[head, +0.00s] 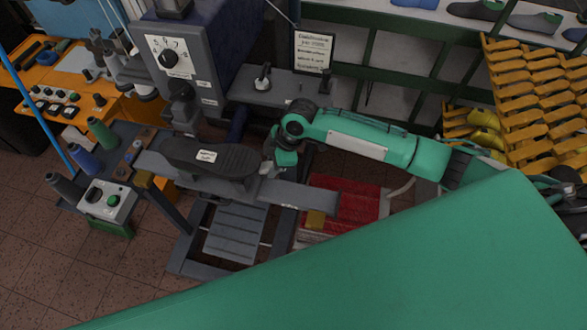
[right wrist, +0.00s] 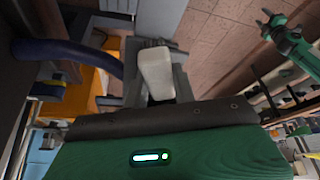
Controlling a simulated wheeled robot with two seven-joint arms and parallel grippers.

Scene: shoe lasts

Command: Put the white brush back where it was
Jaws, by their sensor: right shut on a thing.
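My right gripper (head: 285,158) is low beside the grey machine, at the end of the teal arm that comes in from the right. In the right wrist view, the pale white brush (right wrist: 157,72) sticks out from beyond the dark edge of the gripper, which is shut on it. I cannot make out the brush in the head view. My left gripper (right wrist: 271,22) shows small at the top right of the right wrist view, with its fingers apart and nothing seen between them.
A dark shoe-shaped piece with a white label (head: 207,156) lies on the machine left of my right gripper. A control box (head: 105,203) and thread spools (head: 102,133) stand further left.

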